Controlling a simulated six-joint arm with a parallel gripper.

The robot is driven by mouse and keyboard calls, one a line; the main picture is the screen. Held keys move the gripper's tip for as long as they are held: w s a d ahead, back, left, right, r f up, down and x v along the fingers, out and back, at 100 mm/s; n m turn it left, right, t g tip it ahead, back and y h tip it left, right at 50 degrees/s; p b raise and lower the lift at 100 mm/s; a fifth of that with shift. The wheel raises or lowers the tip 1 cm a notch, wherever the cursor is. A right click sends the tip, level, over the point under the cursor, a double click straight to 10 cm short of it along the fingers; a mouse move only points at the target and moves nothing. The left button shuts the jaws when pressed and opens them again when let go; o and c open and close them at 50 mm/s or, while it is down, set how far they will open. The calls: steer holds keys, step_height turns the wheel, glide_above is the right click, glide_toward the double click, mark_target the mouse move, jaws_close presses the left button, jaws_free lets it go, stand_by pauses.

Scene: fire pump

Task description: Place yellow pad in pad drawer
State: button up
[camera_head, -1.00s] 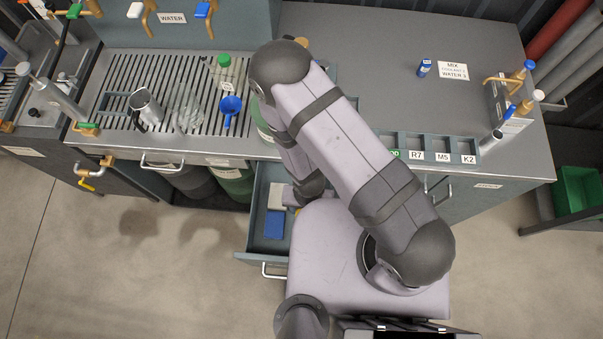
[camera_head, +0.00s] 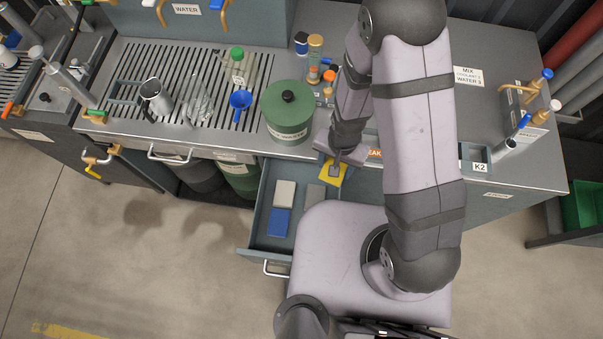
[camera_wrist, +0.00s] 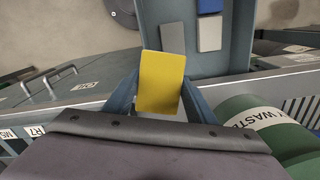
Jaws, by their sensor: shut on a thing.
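The yellow pad (camera_head: 333,173) is held by my gripper (camera_head: 337,169), which is shut on it. In the head view they are over the back right part of the open pad drawer (camera_head: 255,238). In the wrist view the yellow pad (camera_wrist: 162,82) fills the middle, with the drawer (camera_wrist: 197,62) beyond it. A pale pad (camera_head: 285,193), a blue pad (camera_head: 279,222) and a grey pad (camera_head: 314,196) lie in the drawer. The yellow pad overlaps the grey pad (camera_wrist: 173,38) in the wrist view. I cannot tell its height above the drawer floor.
A green waste can (camera_head: 289,122) stands on the counter behind the drawer. Small bottles (camera_head: 314,72) stand to its right. A blue funnel (camera_head: 240,101) and a metal jug (camera_head: 155,97) are on the slatted rack. My arm hides part of the counter's right side.

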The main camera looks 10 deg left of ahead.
steer(key=w+d+r+b, duration=0.2)
steer(key=w+d+r, duration=0.1)
steer(key=w+r, duration=0.8)
steer(key=w+d+r+b, duration=0.3)
steer(key=w+d+r, duration=0.2)
steer(key=d+r, duration=0.5)
steer(key=s+a+f+n, duration=0.1)
steer(key=s+a+f, duration=0.2)
steer(key=a+f, duration=0.2)
steer(key=s+a+f+n+p, duration=0.1)
steer(key=s+a+f+n, duration=0.1)
steer(key=a+f, duration=0.3)
steer(key=s+a+f+n+g+p, duration=0.1)
steer(key=s+a+f, duration=0.3)
steer(key=a+f, duration=0.1)
steer(key=shift+s+a+f, duration=0.1)
steer(key=shift+s+a, duration=0.2)
steer(key=shift+a, duration=0.3)
steer(key=s+f+g+b, duration=0.1)
steer(key=s+f+b, duration=0.1)
steer(key=s+f, duration=0.7)
steer(key=s+a+f+g+b, duration=0.1)
steer(key=s+f+b, duration=0.2)
steer(key=s+f, duration=0.5)
steer(key=shift+s+f+g+b, duration=0.3)
steer(key=shift+s+f, duration=0.1)
steer(key=shift+s, duration=2.4)
